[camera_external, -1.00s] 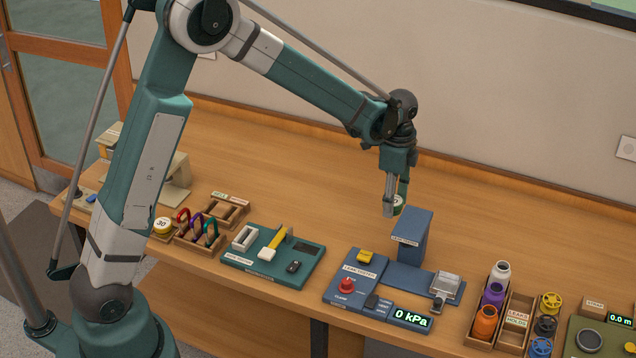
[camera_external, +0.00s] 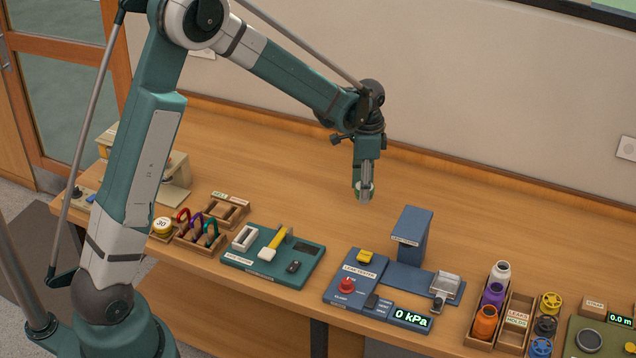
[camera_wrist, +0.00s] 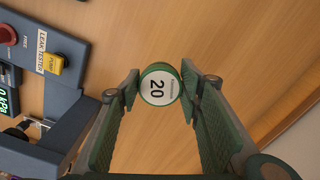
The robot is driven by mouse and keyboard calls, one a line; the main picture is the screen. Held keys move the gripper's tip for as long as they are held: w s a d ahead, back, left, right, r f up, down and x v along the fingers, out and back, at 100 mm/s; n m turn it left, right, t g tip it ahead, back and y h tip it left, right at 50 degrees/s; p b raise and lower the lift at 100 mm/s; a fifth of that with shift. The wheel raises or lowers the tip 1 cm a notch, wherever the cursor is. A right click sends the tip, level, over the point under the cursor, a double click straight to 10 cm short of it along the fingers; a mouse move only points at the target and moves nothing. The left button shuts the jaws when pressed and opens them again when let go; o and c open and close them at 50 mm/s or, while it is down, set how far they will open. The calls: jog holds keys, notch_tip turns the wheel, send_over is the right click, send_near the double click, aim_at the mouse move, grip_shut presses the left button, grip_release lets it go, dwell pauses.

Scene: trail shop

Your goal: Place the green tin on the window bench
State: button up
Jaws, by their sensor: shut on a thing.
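The green tin (camera_wrist: 159,85) has a white lid marked "20". In the wrist view it sits between the two fingertips of my gripper (camera_wrist: 160,86), which are shut on its sides. In the external view my gripper (camera_external: 364,192) points down over the wooden bench, behind the leak tester, with a bit of the green tin (camera_external: 370,187) showing at its tips. The tin appears held above the bench top (camera_external: 290,165); the exact height is hard to tell. No place labelled as a window bench can be made out.
The blue leak tester (camera_external: 355,277), with its tall block (camera_external: 412,236), stands in front and to the right. A teal board (camera_external: 262,270) with a yellow-handled tool lies front left. A crate of bottles (camera_external: 486,322) stands at the right. The bench behind these is clear.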

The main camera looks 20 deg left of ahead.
jog(key=w+a+n, duration=0.1)
jog(key=a+n, duration=0.1)
jog(key=a, duration=0.2)
jog(key=w+a+f+n, duration=0.1)
jog(key=a+n, duration=0.1)
jog(key=a, duration=0.3)
jog(key=w+a+f+n+b, duration=0.1)
jog(key=a+n, duration=0.1)
jog(key=a, duration=0.3)
jog(key=shift+w+a+f, duration=0.15)
jog(key=shift+w+f, duration=0.05)
jog(key=shift+w, duration=0.1)
jog(key=a+n, duration=0.2)
jog(key=a, duration=0.3)
jog(key=a+f+n, duration=0.1)
jog(key=a+n, duration=0.1)
jog(key=a, duration=0.3)
jog(key=a+f+n+b, duration=0.1)
jog(key=a+n, duration=0.2)
jog(key=a, duration=0.2)
jog(key=shift+w+f, duration=0.2)
jog(key=shift+w, duration=0.2)
